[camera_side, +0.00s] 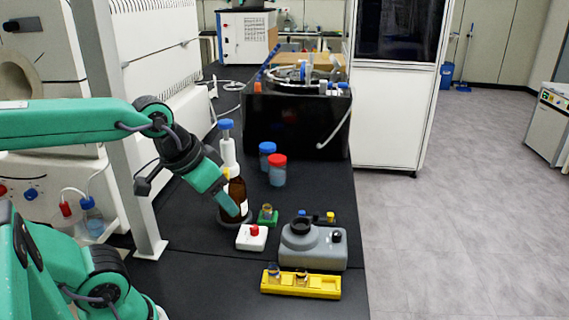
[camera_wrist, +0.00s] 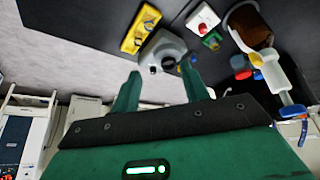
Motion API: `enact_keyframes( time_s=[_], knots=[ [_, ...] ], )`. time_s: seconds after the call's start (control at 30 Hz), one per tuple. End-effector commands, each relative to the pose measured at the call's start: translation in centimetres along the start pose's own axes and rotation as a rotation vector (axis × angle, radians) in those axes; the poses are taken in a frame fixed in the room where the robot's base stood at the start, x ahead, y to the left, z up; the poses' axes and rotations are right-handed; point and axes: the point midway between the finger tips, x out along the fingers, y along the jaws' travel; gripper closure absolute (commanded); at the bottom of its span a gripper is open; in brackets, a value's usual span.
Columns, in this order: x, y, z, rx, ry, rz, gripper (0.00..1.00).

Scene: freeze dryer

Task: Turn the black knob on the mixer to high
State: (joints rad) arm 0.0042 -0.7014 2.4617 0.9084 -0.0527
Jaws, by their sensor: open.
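The grey mixer (camera_side: 315,252) stands on the black bench, with a dark round cup top (camera_side: 300,226) and a small black knob (camera_side: 336,237) at its right. The mixer also shows in the wrist view (camera_wrist: 166,48), beyond my fingertips. My gripper (camera_side: 232,208) is in front of the brown bottle in the side view, to the left of the mixer and apart from it. In the wrist view the two green fingers of my gripper (camera_wrist: 160,68) are spread with nothing between them. The knob's setting is too small to read.
A brown bottle (camera_side: 236,194) with a white and blue top stands behind my gripper. A white box with a red button (camera_side: 251,240), a green holder (camera_side: 268,217) and a yellow rack (camera_side: 318,287) surround the mixer. Red-capped (camera_side: 277,174) and blue-capped (camera_side: 267,158) jars stand farther back.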

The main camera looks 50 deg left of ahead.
Motion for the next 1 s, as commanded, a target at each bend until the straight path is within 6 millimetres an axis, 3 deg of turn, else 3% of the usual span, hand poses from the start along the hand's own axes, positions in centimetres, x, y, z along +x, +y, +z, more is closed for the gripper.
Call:
enact_keyframes(
  time_s=[0.47,0.77,1.0],
  knots=[
    [2.0,1.3,-7.0,-0.308,-0.127,-0.017,0.55],
    [5.2,2.3,-11.5,-0.527,-0.208,-0.055,0.55],
    [8.7,3.4,-14.5,-0.698,-0.27,-0.102,0.55]
  ],
)
